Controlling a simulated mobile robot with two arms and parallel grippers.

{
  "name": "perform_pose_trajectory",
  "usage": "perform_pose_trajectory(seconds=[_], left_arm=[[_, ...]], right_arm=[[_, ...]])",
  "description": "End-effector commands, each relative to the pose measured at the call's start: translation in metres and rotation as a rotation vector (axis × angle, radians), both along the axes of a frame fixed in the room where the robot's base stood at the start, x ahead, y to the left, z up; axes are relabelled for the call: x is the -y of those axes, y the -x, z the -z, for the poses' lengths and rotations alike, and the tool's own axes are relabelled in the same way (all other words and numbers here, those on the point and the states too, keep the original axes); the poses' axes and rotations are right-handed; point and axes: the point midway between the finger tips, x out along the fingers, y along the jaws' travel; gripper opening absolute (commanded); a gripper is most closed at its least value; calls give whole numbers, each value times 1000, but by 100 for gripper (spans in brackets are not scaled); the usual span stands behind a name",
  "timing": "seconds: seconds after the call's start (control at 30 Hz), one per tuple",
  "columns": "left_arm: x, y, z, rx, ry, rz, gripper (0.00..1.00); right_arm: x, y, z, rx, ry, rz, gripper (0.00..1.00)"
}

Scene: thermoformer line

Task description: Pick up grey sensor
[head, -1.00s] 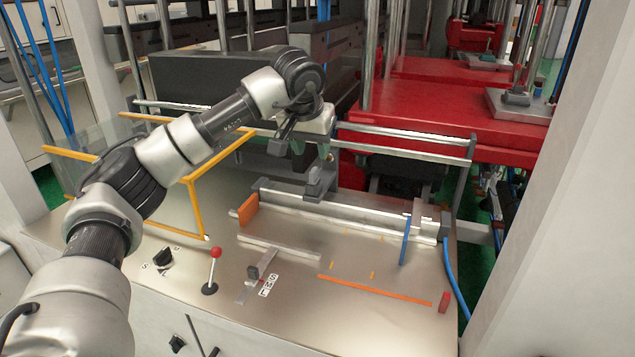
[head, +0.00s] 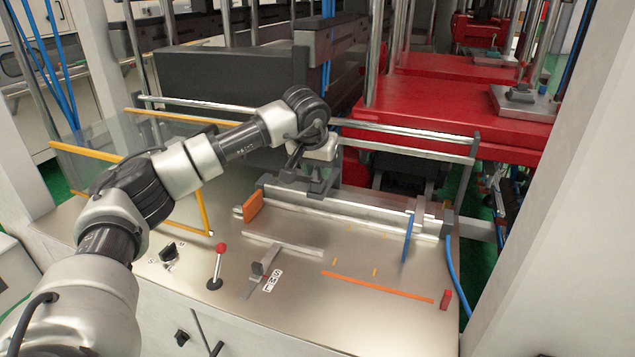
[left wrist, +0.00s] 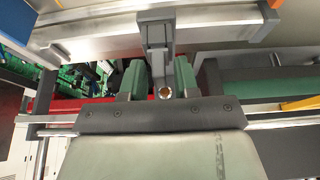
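The grey sensor (head: 323,188) is a dark grey block on the long metal rail (head: 350,215) of the machine's work surface. In the left wrist view the sensor (left wrist: 157,38) reaches down between two green finger pads, with a round brass-coloured spot near its end. My left gripper (head: 318,170) is right at the sensor in the head view, its fingertips mostly hidden. In the left wrist view the left gripper (left wrist: 159,75) has one pad on each side of the sensor; it looks open, with narrow gaps. My right gripper is not in view.
An orange block (head: 253,207) and a blue upright strip (head: 408,237) stand along the rail. A red-knobbed lever (head: 220,250) rises at the front. A horizontal metal bar (head: 405,150) and red machine plates (head: 450,115) lie behind. The front right of the panel is mostly flat.

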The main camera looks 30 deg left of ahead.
Motion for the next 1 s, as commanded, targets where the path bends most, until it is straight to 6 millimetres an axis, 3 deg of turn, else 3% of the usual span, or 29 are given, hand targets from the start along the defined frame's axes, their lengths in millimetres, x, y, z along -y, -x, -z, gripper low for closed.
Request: perform_pose_trajectory(seconds=[0.03, 0.2, 0.63, 0.77, 0.9, 1.0], left_arm=[[0, 0, 0, 0, 0, 0, 23], [0, 0, 0, 0, 0, 0, 0], [0, 0, -6, 1, 0, 0, 0], [1, -1, -19, 4, 1, 0, 0], [1, -1, -46, 6, 2, 0, 0], [27, 0, -56, 4, 0, 8, 0]], right_arm=[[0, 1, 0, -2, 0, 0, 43], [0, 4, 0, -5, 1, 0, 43], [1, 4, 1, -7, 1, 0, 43], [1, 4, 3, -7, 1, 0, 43], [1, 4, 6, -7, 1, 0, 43], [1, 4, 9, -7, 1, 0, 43]])
